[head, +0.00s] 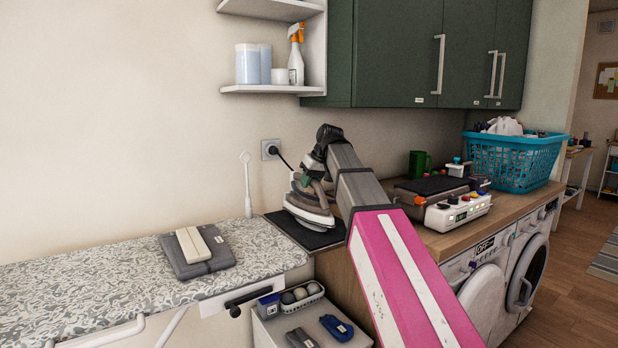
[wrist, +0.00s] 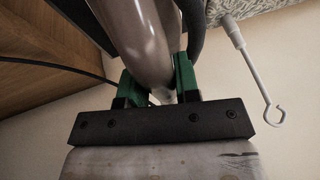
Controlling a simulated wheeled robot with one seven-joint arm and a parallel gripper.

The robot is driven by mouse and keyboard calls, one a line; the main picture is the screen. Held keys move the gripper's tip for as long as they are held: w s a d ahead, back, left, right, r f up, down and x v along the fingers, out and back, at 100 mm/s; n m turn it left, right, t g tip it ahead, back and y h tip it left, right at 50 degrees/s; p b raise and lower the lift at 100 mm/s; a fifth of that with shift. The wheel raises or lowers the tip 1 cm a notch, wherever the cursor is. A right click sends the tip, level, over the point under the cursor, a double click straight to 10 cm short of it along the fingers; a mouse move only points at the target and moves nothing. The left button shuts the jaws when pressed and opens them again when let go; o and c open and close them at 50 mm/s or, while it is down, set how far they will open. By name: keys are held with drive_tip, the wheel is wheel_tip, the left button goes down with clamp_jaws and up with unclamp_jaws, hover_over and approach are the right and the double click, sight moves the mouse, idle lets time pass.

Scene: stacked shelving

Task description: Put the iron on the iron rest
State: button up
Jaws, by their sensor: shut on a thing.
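The iron (head: 306,209), grey with a pale soleplate, is at the back left end of the wooden counter, over a flat black pad (head: 337,238). I cannot tell whether it touches the pad. My gripper (head: 317,172) is shut on the iron's handle from above. In the wrist view, the green fingers of my gripper (wrist: 157,78) close around the grey handle (wrist: 143,38); most of the iron is hidden there. A grey folded-looking pad with a cream block (head: 193,245) lies on the ironing board. I cannot tell which pad is the iron rest.
The patterned ironing board (head: 100,275) stands left of the counter (head: 430,240). A thin white hooked rod (head: 248,185) rises between them. A white device (head: 458,211) and a blue basket (head: 513,160) stand to the right. A cable runs from the wall socket (head: 271,150).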

drive_tip(key=shift+f, duration=1)
drive_tip(key=o, duration=0.9)
drive_tip(key=shift+f, duration=0.1)
drive_tip(key=v, duration=1.2)
